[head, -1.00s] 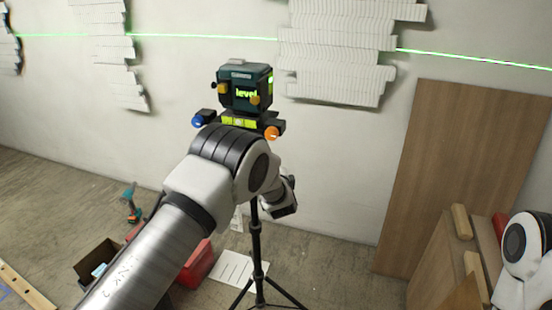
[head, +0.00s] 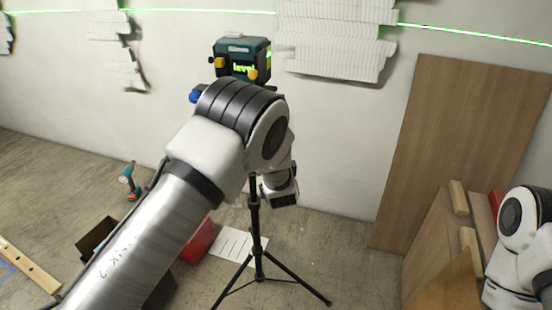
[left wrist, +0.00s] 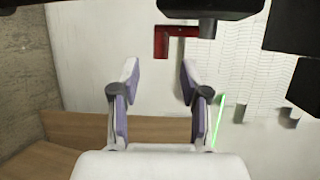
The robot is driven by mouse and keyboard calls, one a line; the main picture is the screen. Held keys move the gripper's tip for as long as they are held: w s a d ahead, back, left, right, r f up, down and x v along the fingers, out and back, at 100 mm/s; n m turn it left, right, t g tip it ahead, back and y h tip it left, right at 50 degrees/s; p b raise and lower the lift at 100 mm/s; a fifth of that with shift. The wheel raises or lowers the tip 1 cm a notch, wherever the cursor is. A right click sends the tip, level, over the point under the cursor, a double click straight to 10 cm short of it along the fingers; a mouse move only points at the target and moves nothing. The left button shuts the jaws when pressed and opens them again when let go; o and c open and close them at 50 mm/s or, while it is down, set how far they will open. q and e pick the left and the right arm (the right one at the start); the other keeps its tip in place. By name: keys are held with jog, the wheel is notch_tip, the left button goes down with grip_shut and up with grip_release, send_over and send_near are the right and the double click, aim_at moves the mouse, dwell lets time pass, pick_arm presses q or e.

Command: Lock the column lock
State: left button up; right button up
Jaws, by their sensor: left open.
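A dark green laser level (head: 242,58) with a lit "level" display stands on a black tripod (head: 256,225) in the head view. I cannot tell for certain that this red piece is the column lock. My right gripper is out of view.
White ribbed reliefs (head: 335,40) hang on the wall, crossed by a green laser line. A large wooden panel (head: 455,150) leans at right. A red box (head: 197,243), a paper sheet (head: 238,247) and a drill (head: 130,182) are on the floor around the tripod.

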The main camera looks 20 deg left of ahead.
pick_arm(q)
jog(key=v, duration=0.6)
jog(key=s+a+f+n+g+h, duration=0.1)
jog(key=s+a+f+g, duration=0.3)
jog(key=s+f, duration=0.55)
jog(key=s+a+f+g, duration=0.3)
jog(key=s+a+f, duration=0.25)
jog(key=f, duration=0.65)
jog(key=s+d+f+n+g+h, duration=0.1)
jog(key=s+n, duration=0.3)
jog(key=s, duration=0.5)
jog(key=s+d+f+n+g+h, duration=0.1)
jog(key=s+n+g, duration=0.3)
jog(key=s, duration=0.6)
jog(key=s+d+f+n+g+h, duration=0.1)
jog(key=s+f+n+g+h, duration=0.1)
jog(key=s+n, duration=0.4)
jog(key=s+f, duration=0.1)
jog(key=s, duration=0.2)
jog(key=shift+s+d+f+g+h, duration=0.3)
jog(key=shift+d+g+h, duration=0.05)
jog(key=shift+g+h, duration=0.05)
